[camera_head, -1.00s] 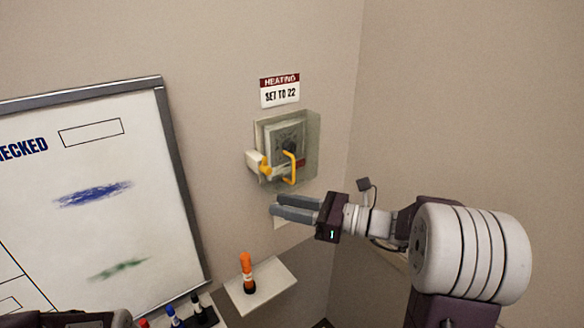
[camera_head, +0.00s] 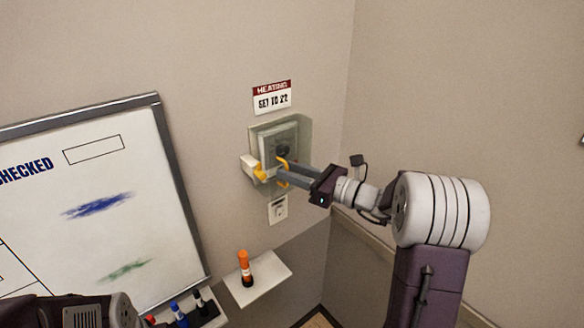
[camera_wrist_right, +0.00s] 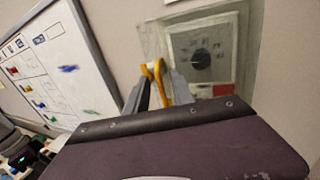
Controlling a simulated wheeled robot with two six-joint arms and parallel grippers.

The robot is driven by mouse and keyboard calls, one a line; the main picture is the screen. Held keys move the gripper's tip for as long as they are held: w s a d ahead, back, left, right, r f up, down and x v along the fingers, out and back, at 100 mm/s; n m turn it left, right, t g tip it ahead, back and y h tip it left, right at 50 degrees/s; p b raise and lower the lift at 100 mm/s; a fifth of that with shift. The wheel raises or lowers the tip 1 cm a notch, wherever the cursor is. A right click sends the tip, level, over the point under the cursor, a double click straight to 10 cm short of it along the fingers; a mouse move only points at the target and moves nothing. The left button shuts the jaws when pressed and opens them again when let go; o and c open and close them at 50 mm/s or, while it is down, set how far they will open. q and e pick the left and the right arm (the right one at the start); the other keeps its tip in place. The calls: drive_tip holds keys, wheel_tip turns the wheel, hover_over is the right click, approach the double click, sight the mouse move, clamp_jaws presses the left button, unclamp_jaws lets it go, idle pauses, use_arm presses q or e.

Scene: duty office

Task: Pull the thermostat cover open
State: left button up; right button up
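The thermostat (camera_head: 283,148) is on the wall behind a clear cover (camera_head: 302,128), which looks shut; its dial (camera_wrist_right: 202,60) shows in the right wrist view. A yellow loop handle (camera_head: 282,162) stands out from the cover's front. A pale block with a yellow knob (camera_head: 259,172) sits at the cover's left edge. My right gripper (camera_head: 281,177) reaches in from the right, at the handle. In the right wrist view, the handle (camera_wrist_right: 158,78) lies between the two fingers, which stand apart with a visible gap. Part of the handle is hidden behind the fingers. My left gripper is out of view.
A heating sign (camera_head: 272,97) hangs above the thermostat and a wall switch (camera_head: 278,209) sits below it. The wall corner is close at right.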

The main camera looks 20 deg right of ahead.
clamp_jaws()
idle(1.4)
